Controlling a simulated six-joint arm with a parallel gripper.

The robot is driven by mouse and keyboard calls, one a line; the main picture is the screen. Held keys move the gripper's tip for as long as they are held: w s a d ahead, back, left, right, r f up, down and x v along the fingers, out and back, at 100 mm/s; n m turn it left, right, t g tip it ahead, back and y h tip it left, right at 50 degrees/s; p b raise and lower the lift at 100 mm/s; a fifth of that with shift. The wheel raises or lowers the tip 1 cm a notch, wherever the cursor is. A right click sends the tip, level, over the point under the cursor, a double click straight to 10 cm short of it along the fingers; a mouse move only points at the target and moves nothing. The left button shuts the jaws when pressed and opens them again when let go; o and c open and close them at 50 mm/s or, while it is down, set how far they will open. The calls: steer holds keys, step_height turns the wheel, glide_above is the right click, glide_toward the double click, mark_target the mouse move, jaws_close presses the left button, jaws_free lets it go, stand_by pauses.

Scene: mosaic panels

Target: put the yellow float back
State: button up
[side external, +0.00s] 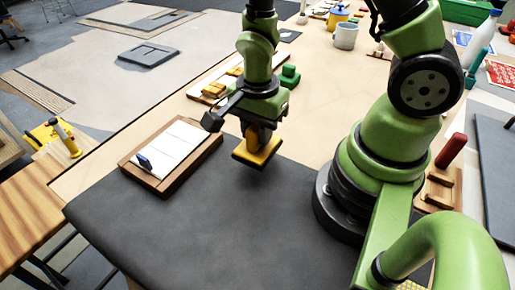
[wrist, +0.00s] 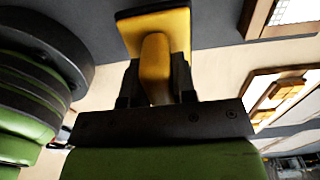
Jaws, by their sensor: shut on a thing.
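The yellow float (side external: 257,151) hangs level above the dark grey mat, with its flat plate facing down. My gripper (side external: 262,130) is shut on its handle from above. In the wrist view, the float's yellow handle (wrist: 156,60) sits between the fingers of my gripper (wrist: 157,90), with the plate beyond it. The float appears clear of the mat (side external: 200,230).
A wooden tray (side external: 133,166) with a white panel lies left of the float. Behind stand a board with yellow blocks (side external: 217,88) and a green block (side external: 289,76). A red-handled tool (side external: 451,150) rests on a wooden stand right of my base. The mat's front is clear.

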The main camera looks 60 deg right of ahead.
mark_target(258, 149)
steer(key=shift+f, duration=2.3)
steer(key=shift+f, duration=0.1)
steer(key=o, duration=0.8)
steer(key=shift+o, duration=0.2)
step_height(258, 149, up, 12)
steer(key=shift+r, duration=0.25)
steer(key=s+r+n+t+y, duration=0.1)
steer(key=s+r+n+t, duration=0.2)
steer(key=r+n, duration=0.4)
steer(key=s+a+r+n+t+y, duration=0.1)
steer(key=s+r+n+t, duration=0.3)
steer(key=r+n, duration=0.3)
steer(key=shift+r, duration=0.8)
